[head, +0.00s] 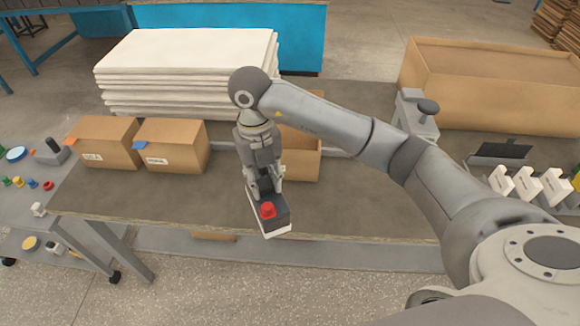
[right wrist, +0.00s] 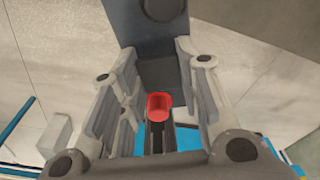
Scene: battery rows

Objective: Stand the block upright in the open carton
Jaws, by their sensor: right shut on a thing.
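The block (head: 275,224) is dark grey with a red cap on top and a pale lower edge. My right gripper (head: 266,190) is shut on it and holds it tilted near the table's front edge. In the right wrist view the block (right wrist: 160,72) shows with its red cap between the fingers. The open carton (head: 305,165) is brown and stands on the table just behind and to the right of the gripper. My arm and gripper cover its left part, and its inside is mostly hidden. The block is outside the carton. My left gripper is not in view.
Two closed cartons (head: 107,150) (head: 175,152) stand to the left, before a stack of white slabs (head: 185,65). A large brown box (head: 490,95) stands at the back right. White upright pieces (head: 527,187) sit at the right. The table (head: 350,205) is clear right of the block.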

